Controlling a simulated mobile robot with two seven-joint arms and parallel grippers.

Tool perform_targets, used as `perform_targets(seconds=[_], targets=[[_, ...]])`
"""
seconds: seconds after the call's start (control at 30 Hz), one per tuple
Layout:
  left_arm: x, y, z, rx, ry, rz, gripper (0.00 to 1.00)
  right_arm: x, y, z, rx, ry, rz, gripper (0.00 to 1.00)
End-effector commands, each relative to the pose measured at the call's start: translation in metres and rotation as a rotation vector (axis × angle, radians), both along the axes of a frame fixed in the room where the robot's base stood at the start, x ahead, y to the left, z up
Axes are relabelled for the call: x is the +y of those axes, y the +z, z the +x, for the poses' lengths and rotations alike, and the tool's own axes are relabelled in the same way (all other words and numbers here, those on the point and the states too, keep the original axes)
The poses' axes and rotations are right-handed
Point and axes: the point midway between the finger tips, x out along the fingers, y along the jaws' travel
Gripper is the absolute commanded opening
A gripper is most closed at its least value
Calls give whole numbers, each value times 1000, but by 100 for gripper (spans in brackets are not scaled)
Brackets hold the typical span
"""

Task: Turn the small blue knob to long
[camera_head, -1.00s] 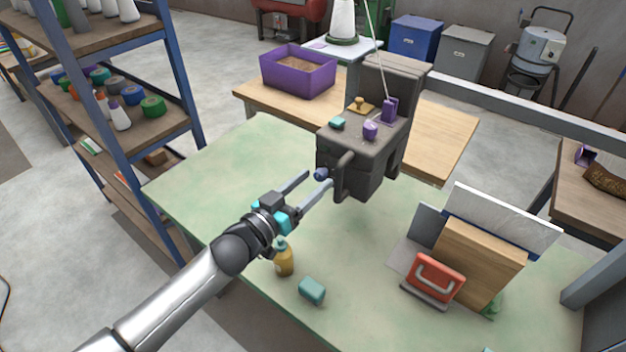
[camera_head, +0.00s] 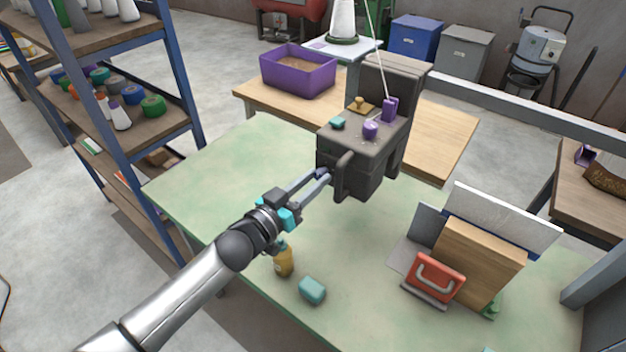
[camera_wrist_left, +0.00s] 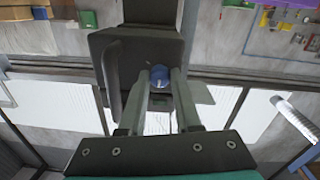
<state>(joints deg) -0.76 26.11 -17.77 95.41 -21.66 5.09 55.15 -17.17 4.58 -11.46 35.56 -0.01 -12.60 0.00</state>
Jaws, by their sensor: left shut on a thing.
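The dark grey bagger (camera_head: 362,150) stands on the green table, with purple, teal and yellow parts on its top. The small blue knob (camera_wrist_left: 160,76) is on its side face. In the head view the knob is mostly hidden by the fingertips. My left gripper (camera_head: 322,175) is shut on the knob, with one finger on each side of it; the fingers also show in the left wrist view (camera_wrist_left: 162,84). A dark curved handle (camera_head: 344,176) sticks out beside the knob. I cannot read any marking around the knob. My right gripper is not in view.
The green table (camera_head: 220,165) has free room left of the bagger. A yellow bottle (camera_head: 284,261) and a teal block (camera_head: 312,290) stand near my left forearm. A shelf rack (camera_head: 180,75) stands at the left.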

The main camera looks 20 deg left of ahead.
Motion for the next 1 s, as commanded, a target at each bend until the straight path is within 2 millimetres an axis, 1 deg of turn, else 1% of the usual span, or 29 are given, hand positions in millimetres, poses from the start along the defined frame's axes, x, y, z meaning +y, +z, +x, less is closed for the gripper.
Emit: perform_targets(seconds=[0.37,0.57,0.77,1.0], targets=[[0,0,0,-2,0,5,0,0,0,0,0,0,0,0],[0,1,0,-18,0,51,0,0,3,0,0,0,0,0],[0,1,0,-59,0,166,0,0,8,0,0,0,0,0],[0,2,0,-135,0,371,0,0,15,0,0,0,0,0]])
